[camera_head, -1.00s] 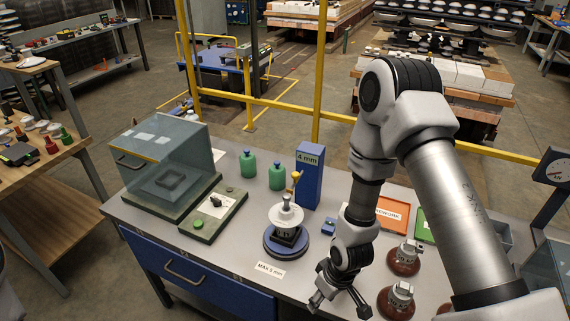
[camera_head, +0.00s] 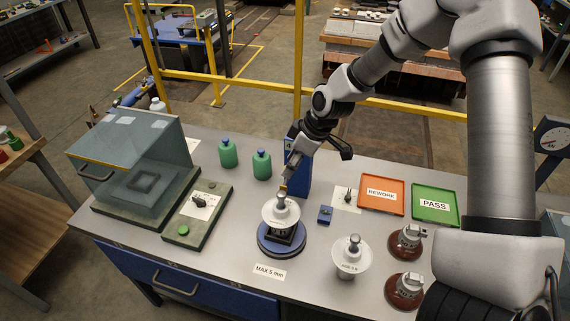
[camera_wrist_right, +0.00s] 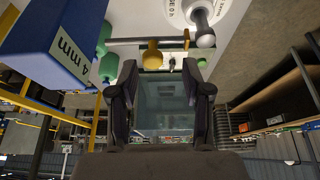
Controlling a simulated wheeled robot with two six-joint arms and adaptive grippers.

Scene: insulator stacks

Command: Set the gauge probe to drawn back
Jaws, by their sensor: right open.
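The gauge is a blue post with a "4 mm" display (camera_wrist_right: 75,55) standing behind the blue round turntable (camera_head: 282,240). A white insulator (camera_head: 281,212) stands upright on the turntable. In the wrist view a thin grey probe rod (camera_wrist_right: 125,41) runs from the post toward the insulator's grey cap (camera_wrist_right: 203,30), with a yellow ball knob (camera_wrist_right: 152,56) on it. My right gripper (camera_wrist_right: 160,90) is open and empty, and the knob shows just beyond the gap between its fingers. My left gripper is out of view.
A glass-walled box (camera_head: 130,165) and a switch panel with a green button (camera_head: 183,230) stand left. Green bottles (camera_head: 228,153) stand behind. To the right are a small blue block (camera_head: 325,214), another white insulator (camera_head: 350,258), brown insulators (camera_head: 404,292), an orange REWORK tray (camera_head: 363,205) and a green PASS tray (camera_head: 455,212).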

